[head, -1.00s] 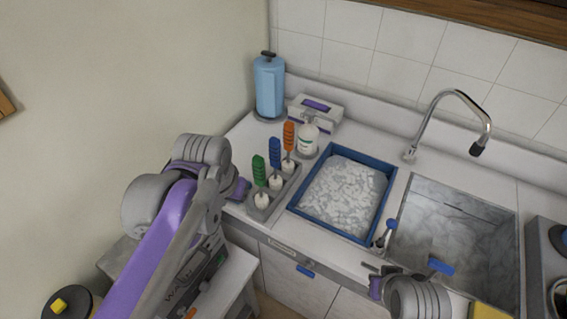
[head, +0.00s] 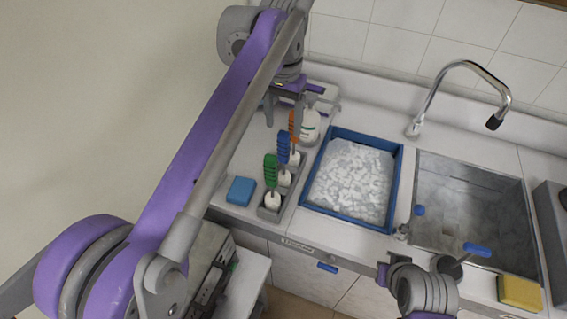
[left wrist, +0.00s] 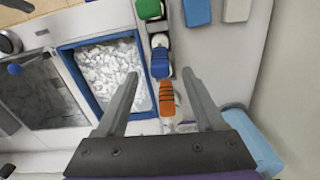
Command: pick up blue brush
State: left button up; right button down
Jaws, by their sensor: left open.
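The blue brush (head: 284,147) stands upright in the grey holder (head: 268,214), between the green brush (head: 270,170) and the orange brush (head: 294,126). My left gripper (head: 284,110) is open and empty, above the back end of the brush row. In the left wrist view, my left gripper's fingertips (left wrist: 160,76) show on either side of the row. The blue brush (left wrist: 160,64) shows just past the tips, and the orange brush (left wrist: 167,98) lies between the fingers in the picture. My right gripper (head: 386,272) is near the counter's front edge; its jaws are unclear.
A white bottle (head: 311,125) stands close behind the orange brush. A blue-rimmed tray (head: 346,217) of white pieces is right of the holder, then the sink (head: 470,165). A blue block (head: 241,191) lies left of the green brush. A yellow sponge (head: 519,292) lies in front of the sink.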

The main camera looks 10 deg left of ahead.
aim_at(284, 134)
pick_arm(q)
notch_tip(284, 134, down, 4)
jog(key=shift+s+d+r, duration=0.1)
jog(key=shift+s+d, duration=0.05)
jog(key=f, duration=0.5)
jog(key=shift+w+f, duration=0.2)
jog(key=shift+f, duration=0.15)
jog(key=shift+c, duration=0.2)
grip_shut()
